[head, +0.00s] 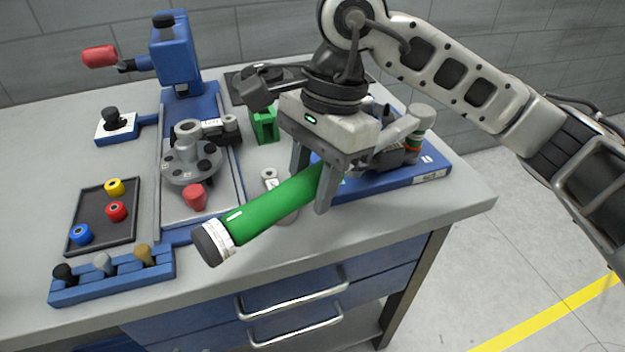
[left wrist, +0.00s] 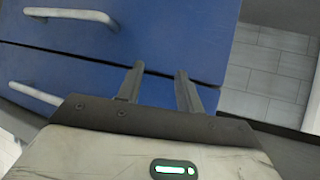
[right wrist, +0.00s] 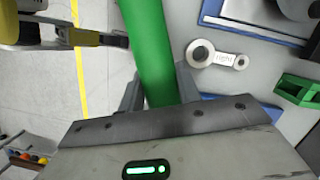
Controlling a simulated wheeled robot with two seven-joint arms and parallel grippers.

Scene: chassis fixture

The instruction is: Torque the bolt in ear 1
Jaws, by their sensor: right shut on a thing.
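My right gripper (head: 310,188) is shut on a thick green cylindrical tool (head: 272,208) with a white-marked collar and dark end. It holds the tool tilted above the table's front right, its dark end toward lower left. The tool also shows between the fingers in the right wrist view (right wrist: 152,45). A grey round part (head: 180,162) with ears and dark holes sits on the blue fixture (head: 205,100), left of the tool and apart from it. I cannot tell which ear is ear 1, or make out its bolt. My left gripper (left wrist: 158,85) is open and empty before blue drawers.
A dark tray (head: 100,232) with yellow, red and blue rings lies at left. A blue rack (head: 115,278) with several knobs stands in front. A red knob (head: 194,196) stands beside the grey part.

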